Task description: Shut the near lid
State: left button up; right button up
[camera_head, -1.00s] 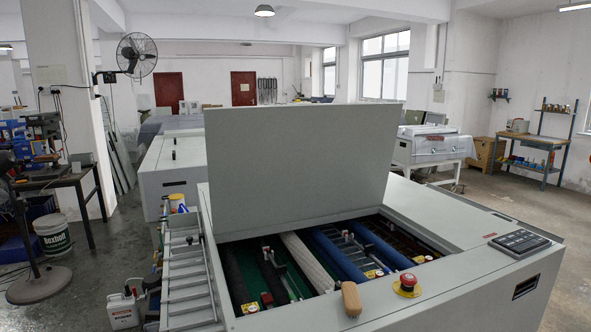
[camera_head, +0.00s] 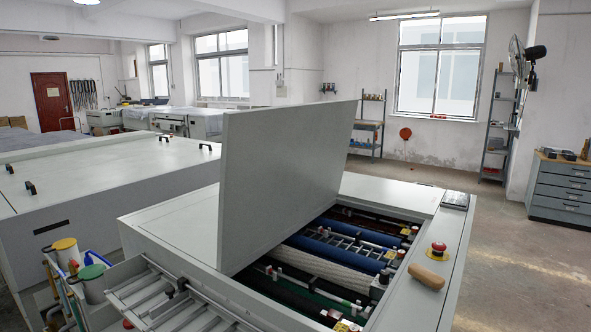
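The near lid (camera_head: 285,175) is a large flat grey-white panel. It stands raised and slightly tilted over the plate processor (camera_head: 165,225). Below and to the right of it the machine's opening is uncovered, showing blue rollers (camera_head: 338,256), a white roller (camera_head: 318,270) and dark rollers. The lid hides part of the opening and the machine's top behind it. Neither of my grippers is in view.
A wooden-looking block (camera_head: 427,275) and a red emergency button (camera_head: 438,249) sit on the machine's right rim. A slatted metal rack (camera_head: 165,296) extends at the front left. Another closed machine (camera_head: 100,185) stands at the left. Open floor lies to the right.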

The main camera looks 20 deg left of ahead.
aim_at(279, 165)
jog(key=j+z, duration=0.15)
jog(key=j, duration=0.35)
jog(key=j+z, duration=0.15)
jog(key=j, duration=0.4)
jog(key=j+z, duration=0.15)
jog(key=j, duration=0.35)
jog(key=k+j+z, duration=0.15)
jog(key=j, duration=0.35)
jog(key=k+j+z, duration=0.15)
jog(key=j, duration=0.35)
jog(key=j+z, duration=0.1)
jog(key=j, duration=0.75)
jog(key=k+j+z, duration=0.15)
jog(key=j, duration=0.65)
jog(key=l, duration=0.4)
jog(key=i+l, duration=0.1)
jog(key=l, duration=0.3)
